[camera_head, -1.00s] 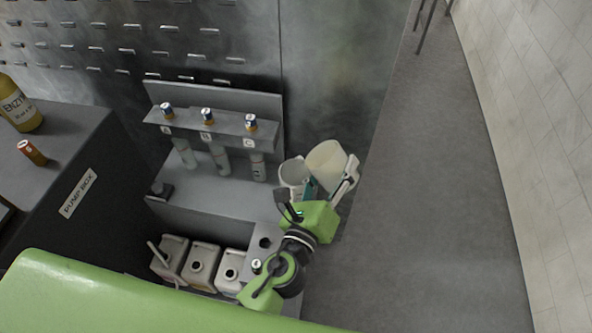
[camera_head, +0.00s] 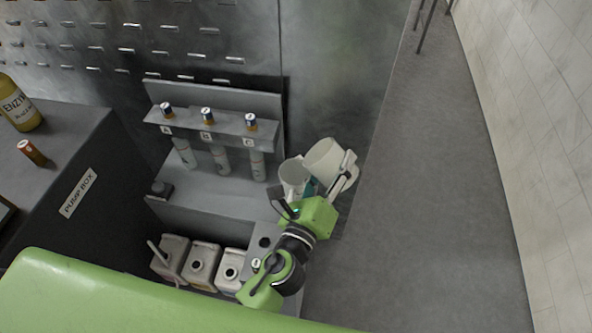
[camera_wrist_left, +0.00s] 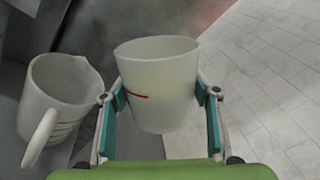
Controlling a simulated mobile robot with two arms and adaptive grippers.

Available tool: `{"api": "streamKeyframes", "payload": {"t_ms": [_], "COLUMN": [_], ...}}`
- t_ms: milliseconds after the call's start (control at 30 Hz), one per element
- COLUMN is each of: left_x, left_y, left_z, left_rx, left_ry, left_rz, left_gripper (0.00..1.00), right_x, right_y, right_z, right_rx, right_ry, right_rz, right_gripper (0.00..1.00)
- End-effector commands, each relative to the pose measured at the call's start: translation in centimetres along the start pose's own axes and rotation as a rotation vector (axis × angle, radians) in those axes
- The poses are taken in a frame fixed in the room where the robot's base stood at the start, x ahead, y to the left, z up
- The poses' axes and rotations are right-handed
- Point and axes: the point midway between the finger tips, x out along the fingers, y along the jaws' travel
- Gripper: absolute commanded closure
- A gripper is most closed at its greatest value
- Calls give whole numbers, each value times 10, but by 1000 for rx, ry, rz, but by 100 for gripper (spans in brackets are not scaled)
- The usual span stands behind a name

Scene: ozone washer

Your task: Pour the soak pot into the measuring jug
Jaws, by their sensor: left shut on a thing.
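The soak pot (camera_head: 326,160) is a cream cup with a red line, which shows in the left wrist view (camera_wrist_left: 158,82). My left gripper (camera_head: 328,180) is shut around its sides, one finger on each side. The pot is held tilted to the left, beside the measuring jug. The measuring jug (camera_head: 292,176) is pale, with a spout, a handle and marks, left of the pot in the left wrist view (camera_wrist_left: 62,92). I cannot see any stream between them, nor what either holds. My right gripper is not in view.
A grey rack (camera_head: 215,130) with several capped bottles stands behind and left of the jug. Several small canisters (camera_head: 203,265) sit in front. A dark pump box (camera_head: 75,165) stands at the left. The floor (camera_head: 430,200) at the right is clear.

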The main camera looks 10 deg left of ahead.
Motion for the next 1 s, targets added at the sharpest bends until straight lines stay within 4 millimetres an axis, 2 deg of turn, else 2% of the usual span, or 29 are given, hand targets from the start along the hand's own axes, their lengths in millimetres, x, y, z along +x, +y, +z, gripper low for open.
{"api": "streamKeyframes", "payload": {"t_ms": [1000], "left_x": [0], "left_y": [2], "left_z": [-2], "left_rx": [-101], "left_ry": [-1], "left_rz": [-1], "left_gripper": [69], "right_x": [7], "right_y": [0], "right_z": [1], "right_rx": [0], "right_ry": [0], "right_rz": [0], "right_gripper": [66]}}
